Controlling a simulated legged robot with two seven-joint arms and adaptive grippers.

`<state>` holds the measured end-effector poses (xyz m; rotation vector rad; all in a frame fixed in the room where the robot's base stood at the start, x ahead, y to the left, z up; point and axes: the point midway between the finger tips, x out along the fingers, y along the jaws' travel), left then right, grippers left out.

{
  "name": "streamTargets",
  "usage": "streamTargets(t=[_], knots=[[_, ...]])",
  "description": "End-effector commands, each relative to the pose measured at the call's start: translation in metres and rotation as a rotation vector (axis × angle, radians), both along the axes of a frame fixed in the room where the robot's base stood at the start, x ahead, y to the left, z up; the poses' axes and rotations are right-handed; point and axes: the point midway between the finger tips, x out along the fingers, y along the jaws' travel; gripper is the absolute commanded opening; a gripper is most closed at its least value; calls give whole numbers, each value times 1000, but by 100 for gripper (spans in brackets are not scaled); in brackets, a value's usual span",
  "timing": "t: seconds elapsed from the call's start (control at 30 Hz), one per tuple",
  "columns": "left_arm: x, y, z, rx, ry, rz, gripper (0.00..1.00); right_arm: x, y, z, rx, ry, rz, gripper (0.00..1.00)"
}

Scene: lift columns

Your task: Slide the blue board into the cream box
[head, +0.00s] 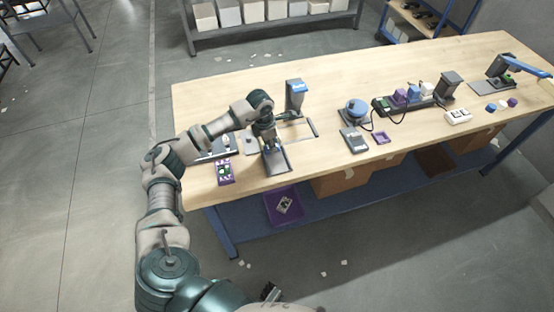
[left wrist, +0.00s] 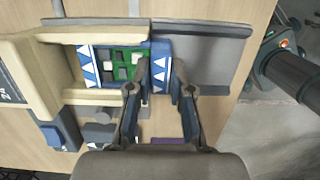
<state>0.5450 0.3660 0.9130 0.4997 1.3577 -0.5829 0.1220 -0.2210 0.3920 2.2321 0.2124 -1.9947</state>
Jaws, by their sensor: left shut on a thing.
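In the left wrist view, the blue board (left wrist: 160,66) has white triangle marks at its ends and green circuitry with grey and white chips between them. My left gripper (left wrist: 162,85) is shut on its right end. The cream box (left wrist: 30,75) is at the left, with rails above and below the board. The board's left part lies between these rails; how deep it sits is unclear. In the head view, my left gripper (head: 270,143) is low over the table's front left, by a grey tray (head: 278,164). A dark tip at the bottom edge may be my right gripper (head: 270,292); its jaws are unclear.
A grey plate (left wrist: 215,58) extends right of the board. On the wooden table (head: 230,90), a purple tray with green parts (head: 225,172) lies left of the gripper, and a grey post (head: 294,97) stands behind. Several devices and a power strip (head: 412,104) occupy the right side.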

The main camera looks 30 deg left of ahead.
Motion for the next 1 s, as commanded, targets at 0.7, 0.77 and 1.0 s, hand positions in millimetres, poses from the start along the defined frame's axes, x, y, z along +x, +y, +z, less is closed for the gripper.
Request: streamTargets(t=[0.7, 0.77, 1.0], knots=[[14, 17, 0, 1, 0, 0, 44, -2, 0, -8, 0, 4, 0, 42], [14, 17, 0, 1, 0, 0, 44, -2, 0, -8, 0, 4, 0, 42], [15, 17, 1, 1, -1, 0, 44, -2, 0, -7, 0, 4, 0, 42]])
